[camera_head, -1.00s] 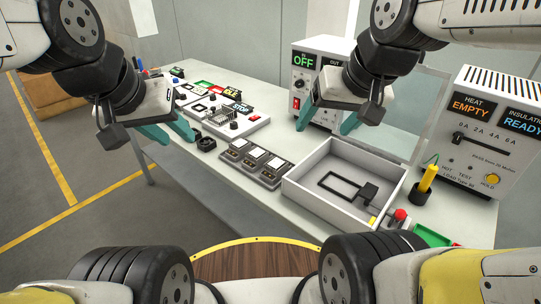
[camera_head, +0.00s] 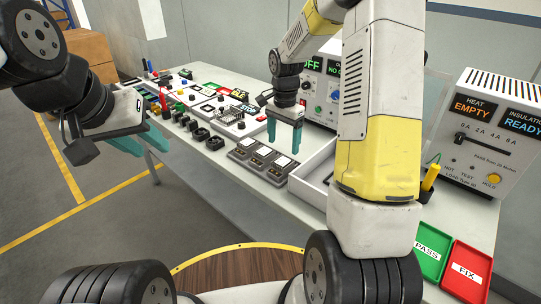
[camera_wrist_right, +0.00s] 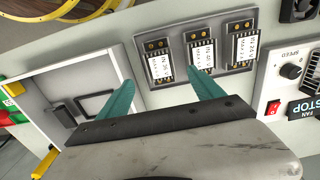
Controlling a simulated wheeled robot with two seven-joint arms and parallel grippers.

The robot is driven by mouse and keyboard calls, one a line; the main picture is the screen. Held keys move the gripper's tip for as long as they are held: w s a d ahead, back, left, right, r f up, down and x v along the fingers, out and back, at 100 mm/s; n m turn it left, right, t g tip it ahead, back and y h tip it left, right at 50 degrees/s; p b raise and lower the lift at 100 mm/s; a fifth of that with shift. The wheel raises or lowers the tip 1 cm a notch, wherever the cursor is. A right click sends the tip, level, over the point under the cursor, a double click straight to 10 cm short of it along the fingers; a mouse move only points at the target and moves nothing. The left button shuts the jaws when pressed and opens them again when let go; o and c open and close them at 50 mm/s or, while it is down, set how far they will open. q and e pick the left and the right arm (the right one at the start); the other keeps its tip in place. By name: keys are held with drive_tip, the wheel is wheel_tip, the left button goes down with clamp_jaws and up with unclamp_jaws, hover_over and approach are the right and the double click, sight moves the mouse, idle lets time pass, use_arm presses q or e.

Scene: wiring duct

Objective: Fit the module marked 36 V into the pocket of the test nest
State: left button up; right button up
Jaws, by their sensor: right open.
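Three modules with white labels lie in a row in a grey holder (camera_head: 240,158); the labels are too small to read surely, so I cannot tell which is 36 V. In the right wrist view they are the left module (camera_wrist_right: 160,66), middle module (camera_wrist_right: 201,60) and right module (camera_wrist_right: 242,48). My right gripper (camera_head: 284,148) is open and empty, pointing down above the holder. Its fingertips (camera_wrist_right: 162,84) show either side of the left module, apparently above it. A white box (camera_wrist_right: 40,82) with a black frame (camera_wrist_right: 93,105) inside may be the test nest. My left gripper (camera_head: 152,148) is open and empty at the table's left edge.
The white box is partly hidden by my right arm in the head view. A green PASS tray (camera_head: 428,250) and red FIX tray (camera_head: 466,272) lie at the right. A control unit (camera_head: 490,130) stands behind. Fans (camera_head: 215,143) lie left of the holder.

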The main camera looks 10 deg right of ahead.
sight(283, 161)
wheel_tip(283, 161, down, 8)
drive_tip(key=shift+r, duration=0.2)
clamp_jaws()
idle(0.4)
